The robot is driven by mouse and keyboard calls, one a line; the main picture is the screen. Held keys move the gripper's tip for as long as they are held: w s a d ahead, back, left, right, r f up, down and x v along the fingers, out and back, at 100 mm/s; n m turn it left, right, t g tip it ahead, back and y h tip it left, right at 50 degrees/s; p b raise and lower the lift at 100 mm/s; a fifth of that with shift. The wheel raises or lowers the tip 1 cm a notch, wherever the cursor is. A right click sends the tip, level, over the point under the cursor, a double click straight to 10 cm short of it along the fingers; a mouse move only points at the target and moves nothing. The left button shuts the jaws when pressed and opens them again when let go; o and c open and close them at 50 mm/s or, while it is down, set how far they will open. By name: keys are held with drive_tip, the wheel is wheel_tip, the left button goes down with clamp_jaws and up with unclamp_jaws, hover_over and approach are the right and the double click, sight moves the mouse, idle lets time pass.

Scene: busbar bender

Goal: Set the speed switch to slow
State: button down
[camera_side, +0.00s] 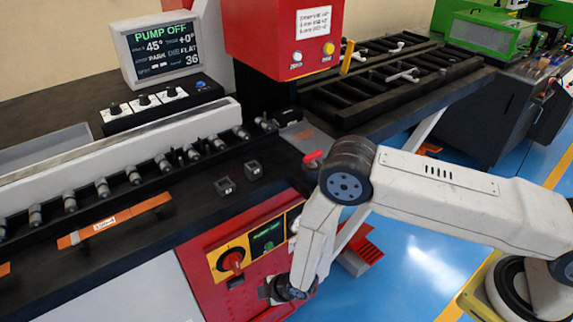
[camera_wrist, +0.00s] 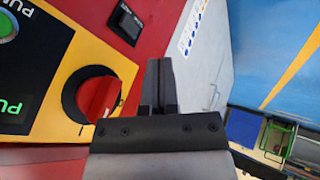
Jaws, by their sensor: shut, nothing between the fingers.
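A small black rocker-like switch (camera_wrist: 127,22) is set in the red panel at the top of the wrist view. It also shows in the side view (camera_side: 236,283), below the red rotary knob. I cannot read its marking or position, so I cannot confirm it is the speed switch. The red rotary knob (camera_wrist: 98,97) sits on a yellow plate left of my gripper (camera_wrist: 159,64); it shows in the side view too (camera_side: 233,260). My gripper is shut and empty, apart from the knob and the rocker. In the side view its end (camera_side: 268,290) is low, near the red panel.
A control box with several black knobs (camera_side: 145,102) and a blue button stands below the screen (camera_side: 160,48), which reads PUMP OFF. A lit display (camera_side: 267,236) is right of the red knob. A roller bed (camera_side: 104,188) lies at left. Blue floor (camera_side: 425,270) is open at right.

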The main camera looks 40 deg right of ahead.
sight(237, 283)
drive_tip(key=w+a+f, duration=0.1)
drive_tip(key=w+f, duration=0.5)
drive_tip(key=w, duration=0.2)
idle(0.7)
idle(0.3)
drive_tip(key=shift+w, duration=0.3)
drive_tip(key=shift+a, duration=0.1)
drive_tip(key=shift+s+a, duration=0.3)
drive_tip(key=shift+a, duration=0.3)
